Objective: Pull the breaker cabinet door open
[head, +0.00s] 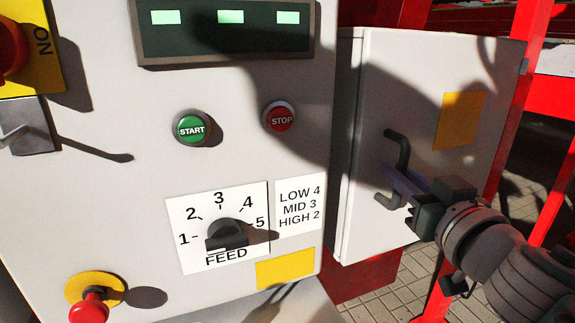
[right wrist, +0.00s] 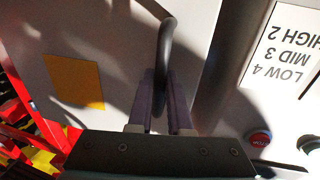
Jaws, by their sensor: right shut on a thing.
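The breaker cabinet (head: 345,130) is a pale grey box to the right of the control panel. Its door (head: 420,90) has a yellow label and a dark C-shaped handle (head: 403,150) near its left edge. The door looks closed or nearly so; I cannot tell if there is a small gap. My right gripper (head: 398,185) comes in from the lower right and is shut on the handle. In the right wrist view the handle (right wrist: 167,45) runs down between the two fingers (right wrist: 160,105). The lower part of the grip is partly hidden by the gripper. My left gripper is not in view.
The control panel (head: 100,190) stands left of the cabinet, with a START button (head: 191,128), a STOP button (head: 280,118), a FEED knob (head: 226,233) and a red knob (head: 90,306). Red frame posts (head: 515,100) stand right of the cabinet. Paved floor (head: 400,285) shows below.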

